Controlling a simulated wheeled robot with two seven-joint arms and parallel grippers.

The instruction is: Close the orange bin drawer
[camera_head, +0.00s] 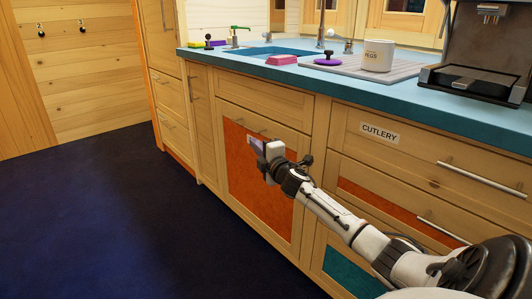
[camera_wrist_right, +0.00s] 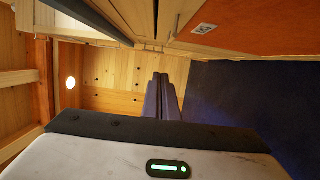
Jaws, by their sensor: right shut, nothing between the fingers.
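The orange bin drawer (camera_head: 258,190) is the wood-framed front with an orange panel below the sink, and its front looks flush or nearly flush with the cabinets. Its small label is partly hidden behind my gripper. My right gripper (camera_head: 256,152) is in front of the upper part of this panel, with its fingers together and nothing between them. I cannot tell whether it touches the front. In the right wrist view the closed fingers (camera_wrist_right: 161,98) point along the cabinet fronts, and the orange panel (camera_wrist_right: 255,25) with its label is at upper right. My left gripper is not in view.
The blue counter (camera_head: 400,97) runs above, with a sink, a white mug (camera_head: 378,55) and a coffee machine (camera_head: 485,50). The cutlery drawer (camera_head: 410,150) and its handle (camera_head: 485,178) are to the right. The dark floor (camera_head: 100,210) on the left is clear.

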